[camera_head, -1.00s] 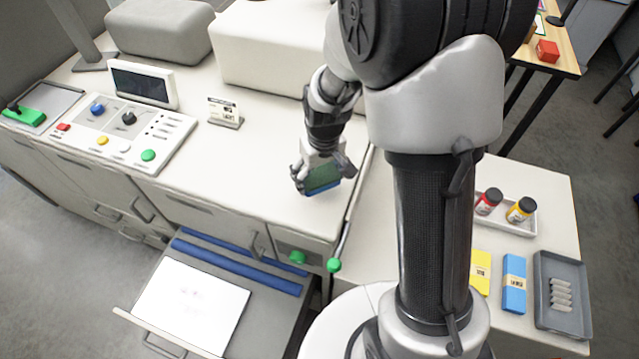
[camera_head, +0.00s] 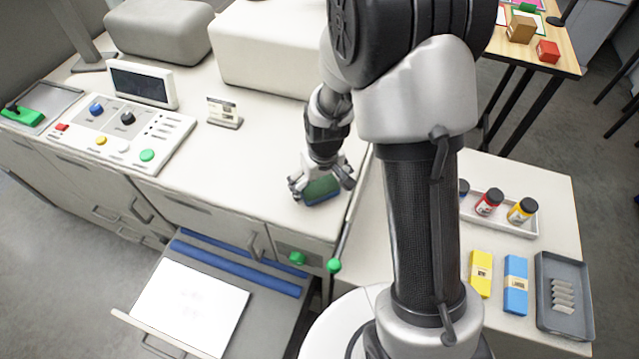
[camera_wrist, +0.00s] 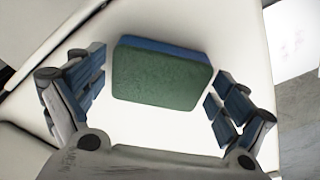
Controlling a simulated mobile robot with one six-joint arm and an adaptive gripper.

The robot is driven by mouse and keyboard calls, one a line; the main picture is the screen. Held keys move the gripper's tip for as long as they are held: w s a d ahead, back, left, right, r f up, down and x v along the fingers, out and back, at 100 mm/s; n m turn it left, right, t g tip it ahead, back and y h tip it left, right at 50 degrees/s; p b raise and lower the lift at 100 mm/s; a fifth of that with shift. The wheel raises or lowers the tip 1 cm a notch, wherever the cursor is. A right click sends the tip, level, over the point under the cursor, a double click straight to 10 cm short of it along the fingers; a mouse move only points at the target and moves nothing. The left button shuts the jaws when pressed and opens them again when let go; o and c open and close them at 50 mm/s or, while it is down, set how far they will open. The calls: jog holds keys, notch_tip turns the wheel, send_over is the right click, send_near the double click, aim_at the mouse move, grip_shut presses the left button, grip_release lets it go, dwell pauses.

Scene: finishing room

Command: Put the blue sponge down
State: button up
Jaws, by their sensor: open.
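The blue sponge (camera_head: 322,190) has a green scouring face and a blue body. It appears to rest on the white counter top (camera_head: 262,172) near its front right corner. In the wrist view the sponge (camera_wrist: 162,74) lies between the two fingers, with a gap on each side. My gripper (camera_head: 321,186) is open around the sponge, and in the wrist view its fingers (camera_wrist: 158,88) stand apart from it. The sponge's underside is hidden.
A control panel (camera_head: 118,134) and a small sign (camera_head: 224,113) stand to the left on the counter. A lever with a green knob (camera_head: 334,265) is at the front right edge. A side table (camera_head: 545,195) holds bottles, a yellow pack, a blue pack and a grey tray.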

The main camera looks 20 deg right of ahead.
aim_at(322, 190)
jog(key=shift+r, duration=0.1)
dwell(0.3)
jog(key=s+r+t+p, duration=0.1)
jog(key=s+r, duration=0.4)
jog(key=r, duration=0.7)
jog(key=s+r+t+p, duration=0.1)
jog(key=s+r, duration=0.4)
jog(key=r, duration=0.6)
jog(key=s+r+m+t, duration=0.1)
jog(key=s+r, duration=0.3)
jog(key=s, duration=0.7)
jog(key=shift+r+m, duration=0.15)
jog(key=shift+m, duration=0.25)
notch_tip(322, 190, down, 15)
jog(key=b, duration=1.5)
jog(key=shift+r, duration=0.15)
jog(key=shift+o, duration=0.2)
